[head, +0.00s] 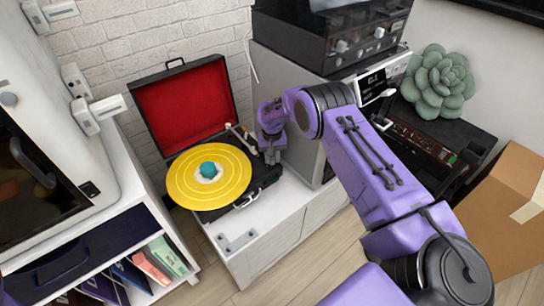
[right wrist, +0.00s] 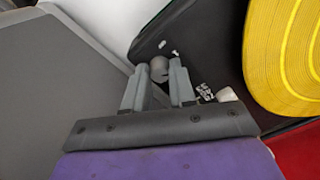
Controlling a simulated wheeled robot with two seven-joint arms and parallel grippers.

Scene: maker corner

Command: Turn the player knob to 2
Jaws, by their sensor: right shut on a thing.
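The record player (head: 262,180) is an open black case with a red-lined lid (head: 187,103) and a yellow record (head: 180,180) on its platter. In the right wrist view, the grey round player knob (right wrist: 159,67) sits on the black deck between the fingertips of my right gripper (right wrist: 158,72). In the head view my right gripper (head: 271,156) points down at the right part of the deck and hides the knob. It is shut on the knob. Small white marks lie beside the knob, too small to read. My left gripper is not in view.
The player stands on a white cabinet (head: 262,232), with a metal plate (head: 237,242) at its front. A grey box-like unit (head: 285,85) stands close to the right of my gripper. The tonearm (head: 240,138) is close on the left. A cardboard box (head: 505,205) stands far right.

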